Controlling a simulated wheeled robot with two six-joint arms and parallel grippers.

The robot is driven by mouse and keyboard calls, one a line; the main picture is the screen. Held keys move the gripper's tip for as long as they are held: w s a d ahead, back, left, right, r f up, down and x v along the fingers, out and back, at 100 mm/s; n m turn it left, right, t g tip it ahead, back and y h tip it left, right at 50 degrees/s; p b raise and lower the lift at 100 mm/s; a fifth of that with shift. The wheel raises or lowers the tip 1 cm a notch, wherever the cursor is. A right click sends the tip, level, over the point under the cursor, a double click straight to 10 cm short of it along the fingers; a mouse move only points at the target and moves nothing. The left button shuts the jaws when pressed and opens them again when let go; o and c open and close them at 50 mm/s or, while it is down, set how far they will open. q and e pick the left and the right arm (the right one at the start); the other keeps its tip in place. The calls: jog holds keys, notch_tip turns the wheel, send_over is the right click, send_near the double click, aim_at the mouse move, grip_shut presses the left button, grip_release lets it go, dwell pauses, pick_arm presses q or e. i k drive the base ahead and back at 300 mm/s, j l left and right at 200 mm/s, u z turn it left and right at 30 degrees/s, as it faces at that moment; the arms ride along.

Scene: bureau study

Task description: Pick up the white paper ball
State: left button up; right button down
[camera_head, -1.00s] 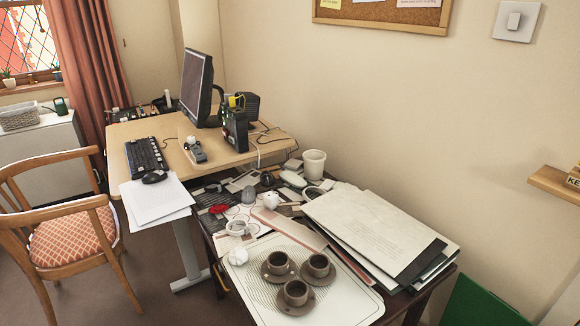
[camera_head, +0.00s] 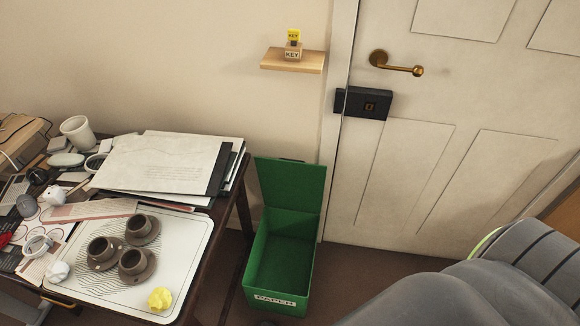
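A crumpled white paper ball (camera_head: 57,271) lies at the left edge of the white tray (camera_head: 190,250) on the dark table. A crumpled yellow paper ball (camera_head: 159,299) lies at the tray's front right. Three brown cups on saucers stand on the tray between them, including a front cup (camera_head: 133,262). Neither of my grippers is in view.
An open, empty green bin (camera_head: 281,298) labelled PAPER stands on the floor right of the table. Papers and folders (camera_head: 160,165) cover the table's back. A door (camera_head: 425,150) is at the right. A large grey rounded shape fills the lower right; I cannot tell what it is.

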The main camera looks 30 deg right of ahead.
aim_at(57, 271)
jog(key=z, duration=0.85)
jog(key=u, duration=1.8)
